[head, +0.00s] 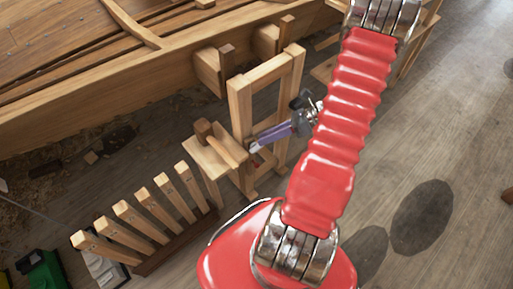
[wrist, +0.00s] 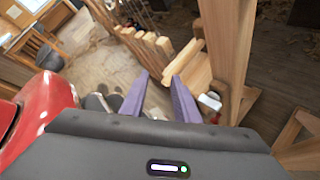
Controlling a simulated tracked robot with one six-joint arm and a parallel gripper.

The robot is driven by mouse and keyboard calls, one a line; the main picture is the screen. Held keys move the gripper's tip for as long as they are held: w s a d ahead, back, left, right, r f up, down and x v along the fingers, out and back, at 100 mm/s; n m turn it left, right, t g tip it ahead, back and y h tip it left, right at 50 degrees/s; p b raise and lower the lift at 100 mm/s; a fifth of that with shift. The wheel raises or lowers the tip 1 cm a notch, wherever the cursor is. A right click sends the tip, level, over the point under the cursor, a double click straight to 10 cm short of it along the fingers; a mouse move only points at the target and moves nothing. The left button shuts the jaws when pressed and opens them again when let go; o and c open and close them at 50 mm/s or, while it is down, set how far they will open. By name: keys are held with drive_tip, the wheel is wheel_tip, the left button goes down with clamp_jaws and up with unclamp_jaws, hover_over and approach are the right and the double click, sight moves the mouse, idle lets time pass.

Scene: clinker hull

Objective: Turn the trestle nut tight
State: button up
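The wooden trestle (head: 240,105) stands against the hull, an upright frame of pale posts and rails. In the wrist view one of its posts (wrist: 226,50) rises right of my fingers. A small white and reddish piece (wrist: 209,103) shows low by that post, just right of my right finger. I cannot tell whether it is the nut; no nut is clearly seen. My gripper (wrist: 160,75) has two purple fingers standing apart with nothing between them. In the head view my gripper (head: 257,145) reaches leftward in front of the trestle. Contact there cannot be told.
A rack of upright pale slats (head: 145,225) stands at lower left. A small wooden bench with a mallet-like piece (head: 212,145) is left of the trestle. The planked hull (head: 90,90) fills the upper left. Open floor (head: 450,150) lies to the right.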

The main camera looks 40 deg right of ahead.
drive_tip(key=s+a+r+n+h, duration=0.2)
drive_tip(key=a+r+n+h, duration=0.3)
drive_tip(key=a+r+n, duration=0.6)
drive_tip(key=s+a+r+n+h, duration=0.2)
drive_tip(key=a+r+n+h, duration=0.4)
drive_tip(key=a+r+n, duration=0.5)
wheel_tip(320, 180, up, 7)
drive_tip(key=n, duration=0.9)
drive_tip(key=shift+s+r, duration=0.15)
drive_tip(key=shift+r, duration=0.05)
drive_tip(key=shift+o, duration=0.4)
drive_tip(key=shift+d, duration=0.15)
